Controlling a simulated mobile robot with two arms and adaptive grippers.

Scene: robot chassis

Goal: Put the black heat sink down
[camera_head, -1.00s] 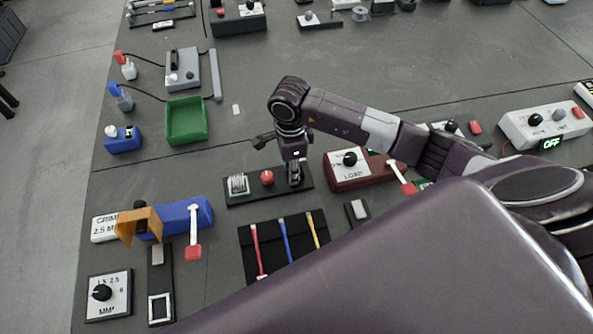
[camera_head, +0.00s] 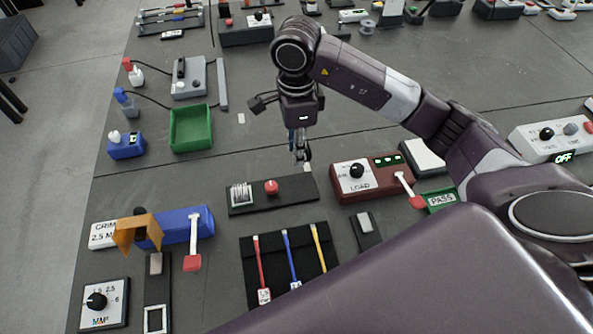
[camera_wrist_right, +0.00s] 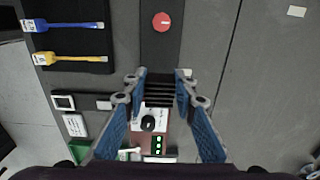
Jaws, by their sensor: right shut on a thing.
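The black heat sink (camera_wrist_right: 160,92), a dark finned block, sits between the two blue-padded fingers of my right gripper (camera_wrist_right: 160,86) in the right wrist view. My right gripper (camera_head: 301,160) is shut on it and points down, above the right end of a dark board (camera_head: 255,207). The fingers mostly hide the heat sink in the head view. A silver finned part (camera_head: 240,195) and a red knob (camera_head: 271,187) are on the same board, left of the gripper. My left gripper is not in view.
A red LOAD box (camera_head: 347,194) with a lever stands right of the board. A black mat (camera_head: 272,262) with coloured cables lies in front. A green tray (camera_head: 190,146) stands at the left. Bare grey table (camera_head: 225,165) lies behind the board.

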